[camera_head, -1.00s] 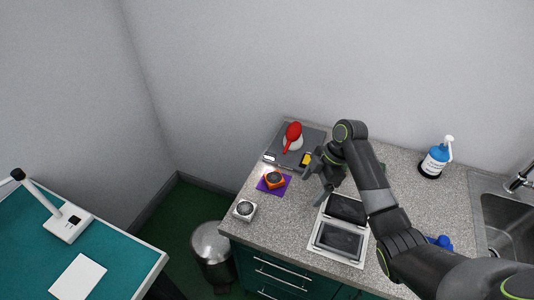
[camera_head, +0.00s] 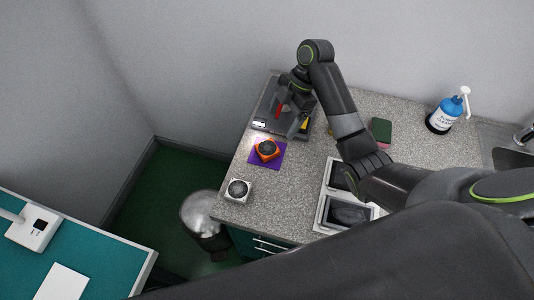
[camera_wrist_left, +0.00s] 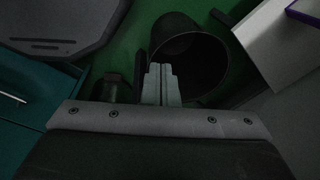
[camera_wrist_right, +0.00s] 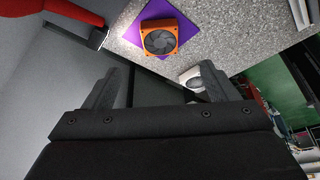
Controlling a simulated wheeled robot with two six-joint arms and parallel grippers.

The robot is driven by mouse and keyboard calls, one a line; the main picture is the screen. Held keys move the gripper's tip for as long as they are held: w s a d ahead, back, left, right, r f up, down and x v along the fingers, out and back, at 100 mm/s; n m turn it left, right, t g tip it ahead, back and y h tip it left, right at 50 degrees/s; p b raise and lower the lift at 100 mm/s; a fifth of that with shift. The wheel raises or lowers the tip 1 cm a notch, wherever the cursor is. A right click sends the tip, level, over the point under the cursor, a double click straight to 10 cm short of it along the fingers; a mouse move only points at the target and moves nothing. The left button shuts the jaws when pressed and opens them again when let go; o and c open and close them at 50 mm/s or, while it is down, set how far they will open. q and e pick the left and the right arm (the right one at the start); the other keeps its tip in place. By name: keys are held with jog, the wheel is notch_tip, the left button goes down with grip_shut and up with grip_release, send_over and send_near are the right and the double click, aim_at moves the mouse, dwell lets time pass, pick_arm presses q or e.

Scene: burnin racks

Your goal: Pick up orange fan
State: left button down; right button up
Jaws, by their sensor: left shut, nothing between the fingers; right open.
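The orange fan (camera_head: 267,149) lies on a purple mat (camera_head: 256,163) near the left end of the grey counter. In the right wrist view the orange fan (camera_wrist_right: 159,38) sits beyond my fingertips, with the purple mat (camera_wrist_right: 134,33) under it. My right gripper (camera_head: 292,117) is open and empty, above and behind the fan, over the dark tray; it also shows in the right wrist view (camera_wrist_right: 165,85). My left gripper (camera_wrist_left: 161,80) is shut and empty, pointing down over the green floor by a bin.
A white fan (camera_head: 238,190) lies at the counter's front left. A white tray (camera_head: 322,208) is at right. A blue bottle (camera_head: 441,116) and sponge (camera_head: 381,131) stand behind. A bin (camera_head: 200,213) stands below.

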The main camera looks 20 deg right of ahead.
aim_at(267, 148)
jog(key=x, duration=0.4)
jog(key=shift+a+f, duration=0.1)
jog(key=shift+f, duration=0.05)
jog(key=shift+s+a+f, duration=0.1)
jog(key=shift+a+f, duration=0.05)
jog(key=shift+f, duration=0.45)
jog(key=p+x, duration=0.2)
jog(key=x, duration=0.2)
jog(key=shift+s+a, duration=0.1)
jog(key=shift+a, duration=0.05)
jog(key=shift+a+f, duration=0.25)
jog(key=shift+f, duration=0.25)
pick_arm(q)
jog(key=shift+w+r, duration=0.7)
pick_arm(e)
jog(key=shift+f, duration=0.1)
jog(key=shift+c, duration=0.4)
pick_arm(q)
jog(key=shift+w, duration=0.1)
pick_arm(e)
jog(key=c, duration=1)
